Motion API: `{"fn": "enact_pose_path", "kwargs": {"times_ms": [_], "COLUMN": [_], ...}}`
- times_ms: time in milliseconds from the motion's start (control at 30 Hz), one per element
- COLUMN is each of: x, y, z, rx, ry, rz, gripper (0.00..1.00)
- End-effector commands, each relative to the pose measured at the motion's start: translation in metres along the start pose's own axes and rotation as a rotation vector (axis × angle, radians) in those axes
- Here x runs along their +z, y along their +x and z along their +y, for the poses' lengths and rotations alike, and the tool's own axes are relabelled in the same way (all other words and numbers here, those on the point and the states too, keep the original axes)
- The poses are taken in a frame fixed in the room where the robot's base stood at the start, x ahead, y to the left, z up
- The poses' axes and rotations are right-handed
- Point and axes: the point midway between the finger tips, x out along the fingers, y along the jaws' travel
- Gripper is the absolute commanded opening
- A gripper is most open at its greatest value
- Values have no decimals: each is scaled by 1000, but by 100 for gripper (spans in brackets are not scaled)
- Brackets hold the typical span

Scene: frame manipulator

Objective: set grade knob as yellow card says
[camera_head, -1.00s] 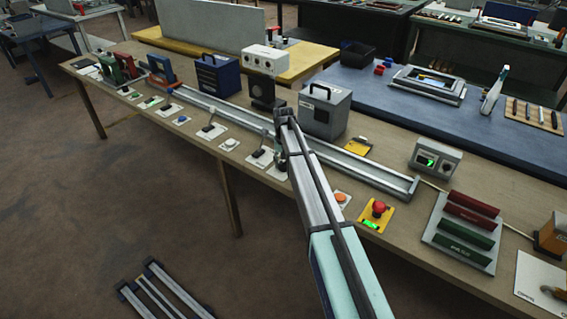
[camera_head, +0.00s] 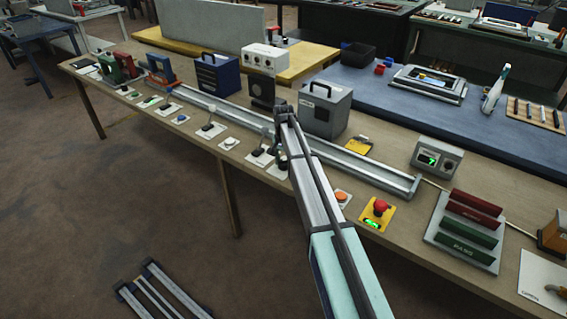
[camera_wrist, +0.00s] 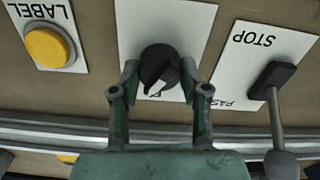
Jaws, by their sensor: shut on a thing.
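A black round knob (camera_wrist: 159,64) sits on a white plate (camera_wrist: 192,24) in the middle of the wrist view; the plate's lettering is mostly covered. My gripper (camera_wrist: 160,76) has its two green fingers closed against the knob's left and right sides. In the head view my arm reaches to the front row of controls and hides the knob. A yellow card (camera_head: 358,146) lies on the table behind the rail; its writing is too small to read. A yellow sliver (camera_wrist: 68,157) shows beyond the rail in the wrist view.
A STOP plate (camera_wrist: 248,42) with a black-ended lever is right of the knob, and a yellow LABEL button (camera_wrist: 47,47) left. The metal rail (camera_head: 372,174) runs behind.

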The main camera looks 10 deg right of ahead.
Motion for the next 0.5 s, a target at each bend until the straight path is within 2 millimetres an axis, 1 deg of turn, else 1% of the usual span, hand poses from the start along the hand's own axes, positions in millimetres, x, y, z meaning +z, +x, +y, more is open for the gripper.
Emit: {"fn": "enact_pose_path", "kwargs": {"times_ms": [200, 500], "x": [1, 1], "y": [2, 2], "z": [0, 1], "rx": [1, 1], "ry": [164, 299], "rz": [-2, -2], "gripper": [11, 11]}}
